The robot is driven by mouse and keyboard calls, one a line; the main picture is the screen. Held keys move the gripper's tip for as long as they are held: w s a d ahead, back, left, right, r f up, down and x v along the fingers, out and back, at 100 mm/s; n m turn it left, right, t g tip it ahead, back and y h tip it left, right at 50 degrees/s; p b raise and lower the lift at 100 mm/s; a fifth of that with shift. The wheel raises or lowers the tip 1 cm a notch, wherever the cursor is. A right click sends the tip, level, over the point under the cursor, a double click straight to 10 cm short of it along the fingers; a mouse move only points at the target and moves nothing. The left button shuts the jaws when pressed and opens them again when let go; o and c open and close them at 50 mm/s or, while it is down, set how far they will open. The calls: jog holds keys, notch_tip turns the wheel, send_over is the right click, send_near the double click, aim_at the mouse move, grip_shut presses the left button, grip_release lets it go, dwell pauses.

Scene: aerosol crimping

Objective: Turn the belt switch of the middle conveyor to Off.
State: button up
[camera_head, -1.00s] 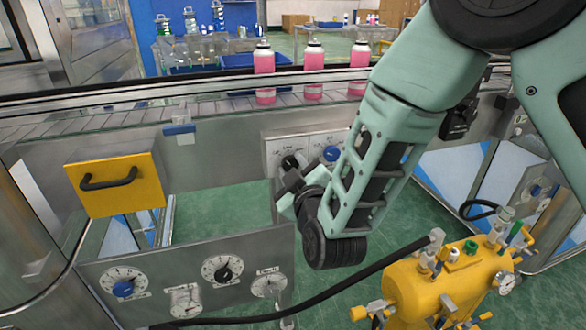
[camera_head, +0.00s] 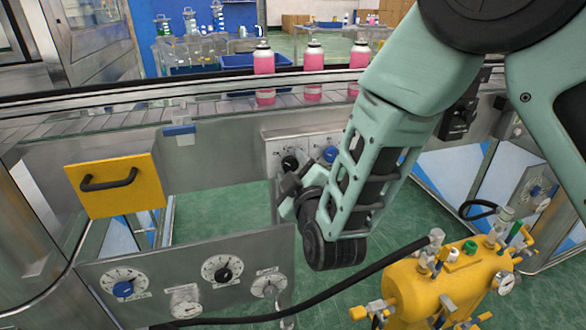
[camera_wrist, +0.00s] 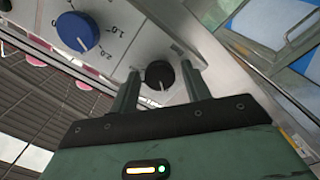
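A metal control panel (camera_head: 275,147) on the conveyor's front carries a black knob (camera_head: 289,162) and a blue knob (camera_head: 329,155). In the wrist view the black knob (camera_wrist: 160,75) shows a white pointer line and lies between my fingertips in the picture. My gripper (camera_wrist: 161,78) is open, with a visible gap on each side of the black knob. Whether the fingertips reach around it in depth is unclear. The blue knob (camera_wrist: 77,32) with a numbered scale is to the left. In the head view my gripper (camera_head: 287,182) is just below the black knob, partly hidden by my wrist.
Pink bottles (camera_head: 313,60) stand on the conveyor belt (camera_head: 130,113). A lower panel with dials (camera_head: 222,268) is at front left, below a yellow drawer-like box (camera_head: 117,184). A yellow tank (camera_head: 440,290) with a black hose stands at front right.

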jog(key=shift+s, duration=0.1)
jog(key=p+v, duration=0.9)
jog(key=v, duration=0.8)
jog(key=shift+s+r, duration=0.1)
jog(key=shift+r, duration=0.05)
dwell(0.4)
